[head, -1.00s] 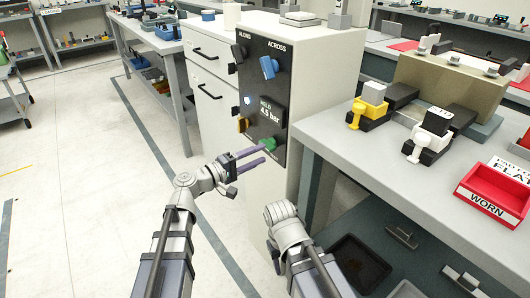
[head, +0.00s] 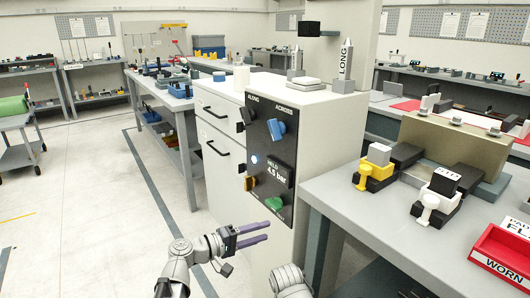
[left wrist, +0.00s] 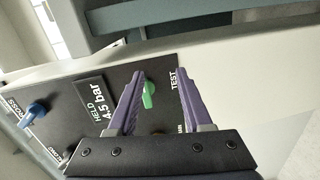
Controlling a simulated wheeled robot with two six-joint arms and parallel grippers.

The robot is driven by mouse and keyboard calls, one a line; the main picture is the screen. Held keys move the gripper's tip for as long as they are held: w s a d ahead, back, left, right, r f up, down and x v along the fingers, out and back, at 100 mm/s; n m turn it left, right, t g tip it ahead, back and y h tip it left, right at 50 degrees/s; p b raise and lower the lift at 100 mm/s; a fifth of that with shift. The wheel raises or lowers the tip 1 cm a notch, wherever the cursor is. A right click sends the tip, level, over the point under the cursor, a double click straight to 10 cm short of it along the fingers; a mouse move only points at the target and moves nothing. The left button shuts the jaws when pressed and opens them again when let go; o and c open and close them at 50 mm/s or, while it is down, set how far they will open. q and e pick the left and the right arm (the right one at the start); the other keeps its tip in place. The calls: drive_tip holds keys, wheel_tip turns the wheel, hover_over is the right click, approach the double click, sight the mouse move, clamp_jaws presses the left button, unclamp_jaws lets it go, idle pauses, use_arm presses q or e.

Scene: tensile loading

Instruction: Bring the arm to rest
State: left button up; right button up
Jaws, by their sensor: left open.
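My left gripper (head: 267,231) is open and empty, its purple fingers pointing right, just below the green knob (head: 274,203) in the head view. In the left wrist view the two fingers (left wrist: 161,72) are spread, with the green knob (left wrist: 148,95) showing between them. They look apart from it, though the gap is hard to judge. The knob sits on a black control panel (head: 255,204) with a display reading "HELD 4.5 bar" (head: 279,170). My right arm shows only as a grey link at the bottom edge; its gripper is out of the picture.
The white cabinet (head: 222,118) carrying the panel stands just ahead. A grey bench (head: 350,215) on the right holds yellow and white fixtures and a red "WORN" tray (head: 497,252). Open floor (head: 80,220) lies to the left.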

use_arm(q)
drive_tip(key=s+d+f+m+g+y, duration=0.3)
drive_tip(key=s+f+g, duration=0.1)
drive_tip(key=s+f, duration=0.25)
drive_tip(key=s+d+f+m+g+y, duration=0.25)
drive_tip(key=s+f, duration=0.25)
drive_tip(key=f, duration=0.3)
drive_tip(key=s+a+f+m+g+y, duration=0.3)
drive_tip(key=s+a+f+m+y, duration=0.15)
drive_tip(key=s+a+y, duration=0.45)
wheel_tip(320, 180, up, 31)
drive_tip(key=w+p, duration=0.2)
drive_tip(key=p, duration=2.9)
drive_tip(key=shift+d+r+n+y+p, duration=0.2)
drive_tip(key=shift+d+n+y+p, duration=0.05)
drive_tip(key=shift+n+y+p, duration=0.15)
drive_tip(key=shift+t, duration=0.25)
